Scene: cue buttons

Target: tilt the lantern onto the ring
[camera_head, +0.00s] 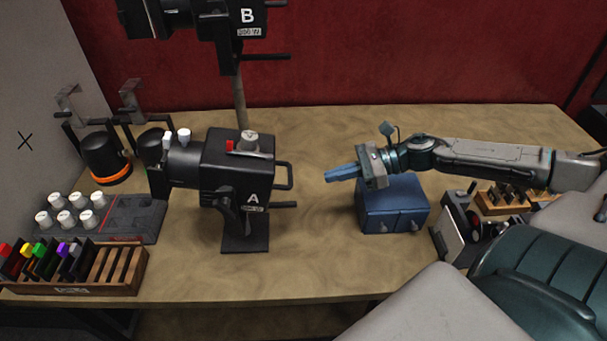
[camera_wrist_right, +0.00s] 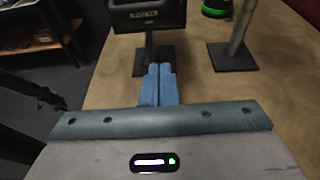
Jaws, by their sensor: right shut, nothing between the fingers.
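A black lantern marked A (camera_head: 238,165) stands on a short post and base on the table, with bar handles on its right side. A second black lantern marked B (camera_head: 246,20) sits higher on a tall pole behind it. My right gripper (camera_head: 333,174) is shut and empty, its blue fingers pointing left, to the right of lantern A and apart from its handles. In the right wrist view the shut fingers (camera_wrist_right: 158,72) point toward a black lantern body (camera_wrist_right: 148,15) on its post. I cannot make out the task's ring. My left gripper is not in view.
A blue drawer box (camera_head: 392,206) stands below my right gripper. At the left are a grey knob panel (camera_head: 125,215), a wooden rack (camera_head: 110,275) of coloured pieces and a black lamp with an orange band (camera_head: 106,158). The wall bears an X (camera_head: 25,141). The front middle is clear.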

